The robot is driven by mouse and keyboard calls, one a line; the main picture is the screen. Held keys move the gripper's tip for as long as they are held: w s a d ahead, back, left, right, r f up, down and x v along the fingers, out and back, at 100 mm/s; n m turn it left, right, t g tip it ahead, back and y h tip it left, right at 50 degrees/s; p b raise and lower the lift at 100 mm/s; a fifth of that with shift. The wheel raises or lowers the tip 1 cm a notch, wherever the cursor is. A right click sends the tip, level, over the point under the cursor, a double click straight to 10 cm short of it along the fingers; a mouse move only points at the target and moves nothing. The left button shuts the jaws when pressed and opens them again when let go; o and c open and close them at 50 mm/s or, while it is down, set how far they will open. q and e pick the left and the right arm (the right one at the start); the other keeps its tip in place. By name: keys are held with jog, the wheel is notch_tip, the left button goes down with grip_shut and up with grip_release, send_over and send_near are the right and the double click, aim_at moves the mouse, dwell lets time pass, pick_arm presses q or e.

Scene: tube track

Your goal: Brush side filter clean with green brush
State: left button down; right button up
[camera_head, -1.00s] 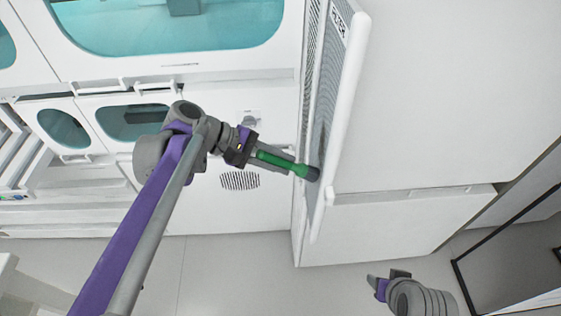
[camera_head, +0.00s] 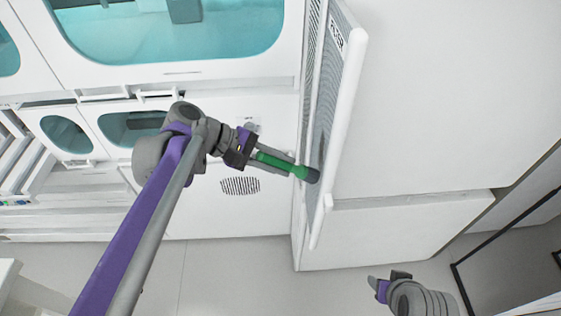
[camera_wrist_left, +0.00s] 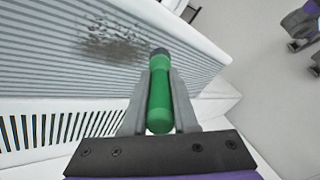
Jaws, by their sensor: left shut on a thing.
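The side filter (camera_head: 322,95) is a grey slatted panel in a white frame with a label at its top, standing out from the white machine. In the left wrist view its slats (camera_wrist_left: 50,60) carry a dark dirt patch (camera_wrist_left: 110,40). My left gripper (camera_head: 272,163) is shut on the green brush (camera_head: 285,165), also in the left wrist view (camera_wrist_left: 160,100). The brush's dark tip is at the filter's lower part, just right of the patch in the wrist view; I cannot tell if it touches. My right gripper (camera_head: 385,281) is empty, fingers apart, low at the right.
A large white cabinet (camera_head: 430,90) stands right of the filter. The machine front (camera_head: 240,215) with a black vent is behind my left arm. A dark-framed thing (camera_head: 510,260) stands at the lower right. The grey floor (camera_head: 220,275) in front is clear.

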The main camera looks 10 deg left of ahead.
pick_arm(q)
notch_tip(320, 180, down, 3)
jog(key=shift+s+f+b, duration=0.1)
jog(key=shift+f+b, duration=0.1)
jog(key=shift+b, duration=0.7)
pick_arm(e)
jog(key=shift+s+f, duration=0.2)
jog(key=shift+f, duration=0.4)
jog(key=shift+s+f, duration=0.15)
jog(key=shift+f, duration=0.45)
pick_arm(q)
jog(key=shift+r, duration=0.1)
pick_arm(e)
jog(key=shift+r, duration=0.1)
pick_arm(q)
jog(key=shift+r+p, duration=1.3)
jog(key=shift+r, duration=0.45)
pick_arm(e)
jog(key=shift+w+r, duration=0.25)
jog(key=shift+r, duration=0.5)
jog(key=shift+w+r, duration=0.25)
jog(key=shift+r, duration=0.5)
pick_arm(q)
jog(key=shift+r+p, duration=0.4)
jog(key=shift+r, duration=0.25)
pick_arm(e)
jog(key=shift+w+r, duration=0.2)
jog(key=shift+r, duration=0.35)
pick_arm(q)
jog(key=shift+d+r, duration=0.1)
